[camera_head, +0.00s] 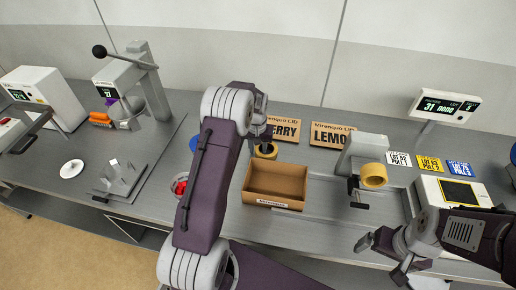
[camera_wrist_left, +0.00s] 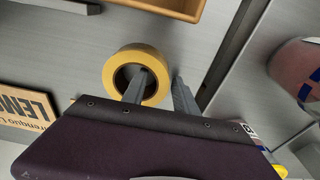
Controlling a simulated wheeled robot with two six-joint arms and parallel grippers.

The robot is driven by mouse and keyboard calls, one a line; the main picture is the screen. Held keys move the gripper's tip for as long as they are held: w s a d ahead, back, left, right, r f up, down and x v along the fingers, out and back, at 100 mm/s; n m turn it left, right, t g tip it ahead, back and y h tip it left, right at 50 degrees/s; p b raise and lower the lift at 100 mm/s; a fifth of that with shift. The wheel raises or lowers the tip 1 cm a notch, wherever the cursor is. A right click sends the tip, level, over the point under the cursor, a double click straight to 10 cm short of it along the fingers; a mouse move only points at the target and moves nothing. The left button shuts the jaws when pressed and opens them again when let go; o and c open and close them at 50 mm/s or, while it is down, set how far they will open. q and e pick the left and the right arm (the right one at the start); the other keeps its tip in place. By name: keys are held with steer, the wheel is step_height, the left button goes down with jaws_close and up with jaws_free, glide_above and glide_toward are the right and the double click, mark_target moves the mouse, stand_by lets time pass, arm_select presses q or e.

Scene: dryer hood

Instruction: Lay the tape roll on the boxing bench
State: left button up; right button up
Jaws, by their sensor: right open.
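A yellow tape roll (camera_head: 266,151) lies on the grey bench (camera_head: 330,222), behind the open carton, partly hidden by my left arm. In the left wrist view the roll (camera_wrist_left: 110,75) has one finger of my left gripper (camera_wrist_left: 161,85) over its hole and the other finger just outside its rim. The fingers are apart, and I see no firm contact with the roll. A second yellow roll (camera_head: 374,175) is on the grey tape dispenser (camera_head: 362,150). My right gripper (camera_head: 382,256) is open and empty at the bench's front right.
An open brown carton (camera_head: 276,201) stands in front of the roll. Two labelled cartons, one reading LEMON (camera_head: 330,134), stand behind. A display (camera_head: 445,106), lot cards (camera_head: 429,163) and a printer-like box (camera_head: 455,193) are at right. A press-like machine (camera_head: 148,85) is at left.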

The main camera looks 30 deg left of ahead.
mark_target(258, 151)
arm_select(q)
steer(key=shift+w+r, duration=0.1)
steer(key=shift+r, duration=0.2)
step_height(258, 151, up, 11)
steer(key=s, duration=0.1)
steer(key=shift+s+d+r, duration=0.15)
steer(key=shift+s+r, duration=0.05)
steer(key=shift+s, duration=0.05)
steer(key=shift+d, duration=0.1)
